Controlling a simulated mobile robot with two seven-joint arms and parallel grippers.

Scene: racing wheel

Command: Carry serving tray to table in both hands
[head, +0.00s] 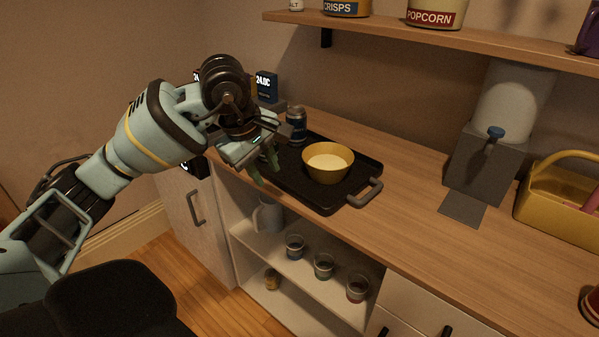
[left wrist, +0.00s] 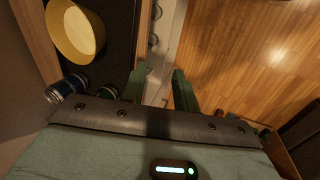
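The black serving tray (head: 335,203) lies on the wooden counter, its right handle (head: 366,193) free. A yellow bowl with pale contents (head: 328,163) stands on it and also shows in the left wrist view (left wrist: 75,30). A dark blue can (head: 297,125) stands at the tray's far left; the left wrist view shows two cans (left wrist: 68,88) (left wrist: 107,92). My left gripper (head: 265,171) is at the tray's left front, fingers pointing down. In the left wrist view its green fingers (left wrist: 160,90) are apart with nothing seen between them. The arm hides the tray's left end. My right gripper is out of view.
A grey dispenser (head: 485,165) and a yellow caddy (head: 560,205) stand at the counter's right. A shelf (head: 450,35) with tins hangs above. Cups (head: 323,266) stand in the open cubby below. Bare counter lies right of the tray. The table is not seen.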

